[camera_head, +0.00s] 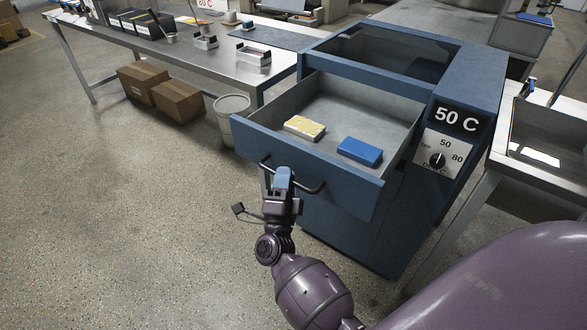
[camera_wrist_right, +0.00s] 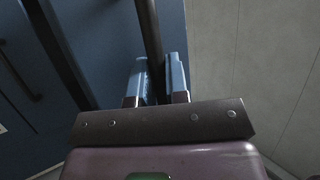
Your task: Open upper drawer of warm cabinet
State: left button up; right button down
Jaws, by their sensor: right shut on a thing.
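The warm cabinet (camera_head: 432,215) is blue, with a "50 C" label and a dial on its front. Its upper drawer (camera_head: 345,178) stands pulled out, with its grey inside showing. A pale yellow block (camera_head: 305,127) and a blue block (camera_head: 360,151) lie in the drawer. My right gripper (camera_head: 279,178) is at the drawer front, shut on the dark bar handle (camera_head: 313,187). In the right wrist view the handle (camera_wrist_right: 149,35) passes between the two blue-tipped fingers (camera_wrist_right: 161,78). My left gripper is not in view.
A steel table (camera_head: 190,55) with small trays stands at the upper left. Two cardboard boxes (camera_head: 178,102) and a grey bin (camera_head: 232,112) are on the floor by it. Another steel bench (camera_head: 545,182) stands close on the cabinet's right. The floor (camera_head: 120,220) at left is clear.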

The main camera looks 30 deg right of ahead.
jog(key=shift+s+a, duration=0.25)
jog(key=shift+a, duration=0.3)
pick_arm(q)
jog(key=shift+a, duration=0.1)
pick_arm(e)
jog(key=c, duration=1.4)
grip_release()
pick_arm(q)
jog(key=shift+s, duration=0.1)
pick_arm(e)
jog(key=shift+f, duration=0.15)
